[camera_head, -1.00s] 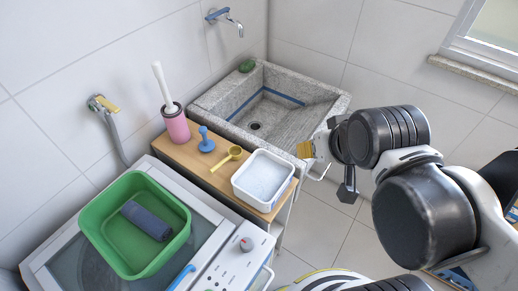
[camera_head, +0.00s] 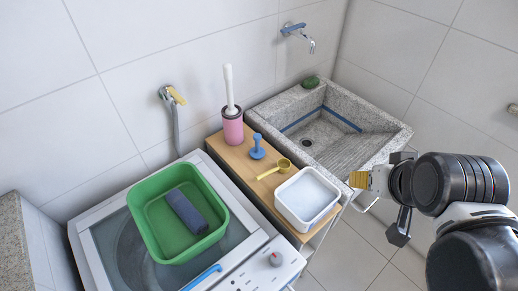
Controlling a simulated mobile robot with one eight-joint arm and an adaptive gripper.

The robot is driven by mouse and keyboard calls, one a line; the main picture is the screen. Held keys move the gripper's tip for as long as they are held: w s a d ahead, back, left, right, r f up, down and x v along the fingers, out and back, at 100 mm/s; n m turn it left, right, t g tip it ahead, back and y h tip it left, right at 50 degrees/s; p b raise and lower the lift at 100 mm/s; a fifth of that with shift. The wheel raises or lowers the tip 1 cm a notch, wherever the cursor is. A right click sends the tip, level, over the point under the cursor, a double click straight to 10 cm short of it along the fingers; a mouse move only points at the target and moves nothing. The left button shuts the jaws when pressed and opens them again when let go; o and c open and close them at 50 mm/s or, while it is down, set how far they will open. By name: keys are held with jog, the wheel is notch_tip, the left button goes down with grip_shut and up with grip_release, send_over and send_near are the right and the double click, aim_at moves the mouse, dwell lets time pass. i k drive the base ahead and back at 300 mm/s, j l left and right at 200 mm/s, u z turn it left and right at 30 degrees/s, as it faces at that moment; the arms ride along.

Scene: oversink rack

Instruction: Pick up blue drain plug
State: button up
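The blue drain plug (camera_head: 257,148) stands upright on the wooden shelf, knob up on a wide round base. It is between the pink brush holder and the yellow scoop. My gripper (camera_head: 358,180) is to the right of the plug, beyond the white tub and near the front edge of the stone sink. Its yellowish fingertip end points left and is well apart from the plug. I see it side on and small, so its opening cannot be made out.
A yellow scoop (camera_head: 276,168) and a white tub (camera_head: 308,195) share the wooden shelf (camera_head: 240,157). A pink brush holder (camera_head: 233,130) stands behind. The stone sink (camera_head: 385,145) holds a green soap (camera_head: 310,82) on its rim. A green basin (camera_head: 150,190) with a dark rolled cloth sits on the washer.

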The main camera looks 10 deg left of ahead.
aim_at(257, 153)
jog(key=i+l+u, duration=0.2)
jog(key=u, duration=0.2)
jog(key=i+l+u, duration=0.2)
jog(key=l+u, duration=0.15)
jog(key=i+l+u, duration=0.1)
jog(key=l+u, duration=0.3)
